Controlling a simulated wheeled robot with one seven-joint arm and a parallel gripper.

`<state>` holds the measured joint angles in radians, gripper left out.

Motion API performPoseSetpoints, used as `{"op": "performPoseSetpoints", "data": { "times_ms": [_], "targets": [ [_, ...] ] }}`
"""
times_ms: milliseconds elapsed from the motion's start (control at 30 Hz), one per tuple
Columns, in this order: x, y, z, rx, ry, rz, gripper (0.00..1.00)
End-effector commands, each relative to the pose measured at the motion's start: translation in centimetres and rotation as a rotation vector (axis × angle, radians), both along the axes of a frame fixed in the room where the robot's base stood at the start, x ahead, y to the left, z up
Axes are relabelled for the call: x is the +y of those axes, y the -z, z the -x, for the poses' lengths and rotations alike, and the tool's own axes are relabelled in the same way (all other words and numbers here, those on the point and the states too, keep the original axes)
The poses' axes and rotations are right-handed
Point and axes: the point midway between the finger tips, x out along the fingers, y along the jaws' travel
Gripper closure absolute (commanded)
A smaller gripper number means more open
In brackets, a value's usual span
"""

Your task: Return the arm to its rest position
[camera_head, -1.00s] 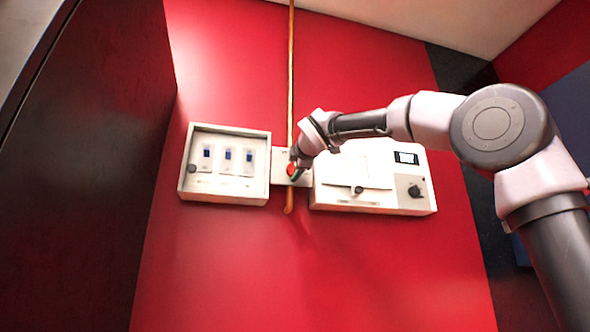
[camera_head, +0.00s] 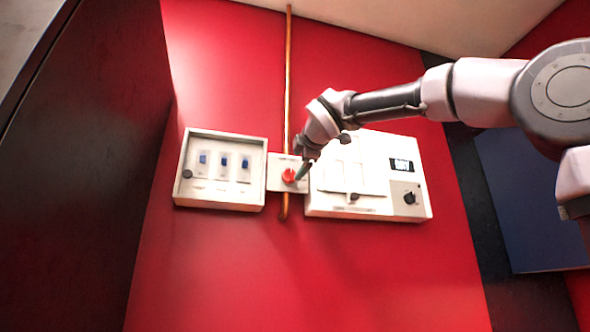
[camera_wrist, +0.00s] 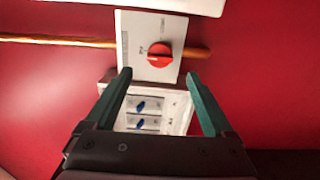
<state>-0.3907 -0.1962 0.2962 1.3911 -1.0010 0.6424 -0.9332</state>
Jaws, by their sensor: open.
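My arm reaches in from the right in the head view, with my gripper (camera_head: 303,171) close in front of the small white plate with a red knob (camera_head: 289,175). In the wrist view my gripper (camera_wrist: 165,84) shows two dark green fingers spread apart with nothing between them. The red knob (camera_wrist: 160,55) lies just beyond the fingertips there, apart from them. Its white plate (camera_wrist: 136,35) is in full view around it.
A white box with blue switches (camera_head: 222,170) is on the red wall, left of the knob. A white panel with a dark display and black knob (camera_head: 409,197) is at right. A copper pipe (camera_head: 288,70) runs behind the plate. A dark cabinet side (camera_head: 90,170) stands at left.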

Motion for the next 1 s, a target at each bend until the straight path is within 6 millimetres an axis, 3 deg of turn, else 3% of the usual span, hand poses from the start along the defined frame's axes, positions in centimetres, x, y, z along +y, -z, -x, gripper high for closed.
{"op": "performPoseSetpoints", "data": {
  "times_ms": [200, 767, 867, 967, 1000],
  "targets": [
    [-0.3, 0.1, 1.2, 0.001, 0.0, 0.0, 0.12],
    [-0.4, 0.2, 1.2, 0.005, 0.002, -0.003, 0.12],
    [-1.6, 1.7, 1.0, 0.049, 0.023, -0.041, 0.12],
    [-4.4, 5.5, 0.9, 0.163, 0.078, -0.149, 0.12],
    [-6.0, 7.7, 0.9, 0.223, 0.112, -0.211, 0.12]
  ]
}}
